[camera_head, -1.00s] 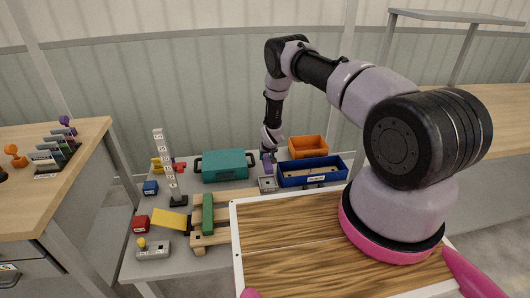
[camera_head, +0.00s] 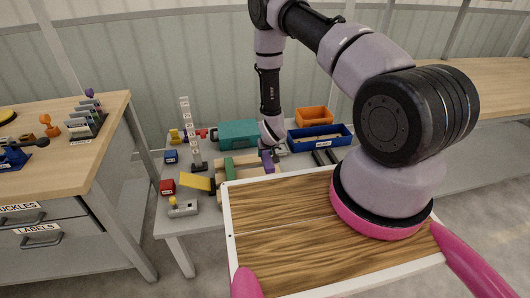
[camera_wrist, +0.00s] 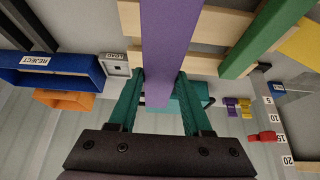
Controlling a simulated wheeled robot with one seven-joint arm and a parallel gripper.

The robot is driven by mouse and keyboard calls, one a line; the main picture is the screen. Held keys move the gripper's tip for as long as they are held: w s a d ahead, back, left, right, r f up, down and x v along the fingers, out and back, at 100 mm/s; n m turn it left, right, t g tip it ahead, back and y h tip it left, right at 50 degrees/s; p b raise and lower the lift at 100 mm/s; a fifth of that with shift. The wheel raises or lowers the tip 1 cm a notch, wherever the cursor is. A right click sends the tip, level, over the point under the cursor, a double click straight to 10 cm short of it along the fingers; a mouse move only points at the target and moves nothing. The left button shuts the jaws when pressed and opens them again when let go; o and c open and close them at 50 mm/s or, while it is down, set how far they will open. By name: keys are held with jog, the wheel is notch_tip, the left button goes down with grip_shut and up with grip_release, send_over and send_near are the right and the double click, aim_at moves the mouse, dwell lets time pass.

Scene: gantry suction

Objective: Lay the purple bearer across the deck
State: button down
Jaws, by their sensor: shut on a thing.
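The purple bearer (camera_head: 267,161) is in my gripper (camera_wrist: 160,78), whose teal fingers are shut on its two sides. In the wrist view the purple bearer (camera_wrist: 169,40) runs away from the fingers over the pale slats of the deck (camera_wrist: 215,26). I cannot tell whether it touches them. A green bearer (camera_wrist: 266,38) lies across the same slats to the right, roughly alongside but angled. In the head view the deck (camera_head: 250,170) is partly hidden behind my own body top, and the green bearer (camera_head: 229,166) stands left of the purple one.
A blue reject bin (camera_head: 322,143) and an orange bin (camera_head: 313,117) stand right of the deck. A teal case (camera_head: 238,134) is behind it. A yellow sloped piece (camera_head: 197,182), a marked post (camera_head: 187,130) and a red block (camera_head: 167,187) stand left.

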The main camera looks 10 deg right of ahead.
aim_at(268, 160)
jog(key=shift+f, duration=2.9)
jog(key=shift+f, duration=1)
jog(key=shift+c, duration=1.3)
grip_release()
jog(key=v, duration=1)
jog(key=shift+s+r, duration=0.2)
jog(key=shift+r, duration=0.1)
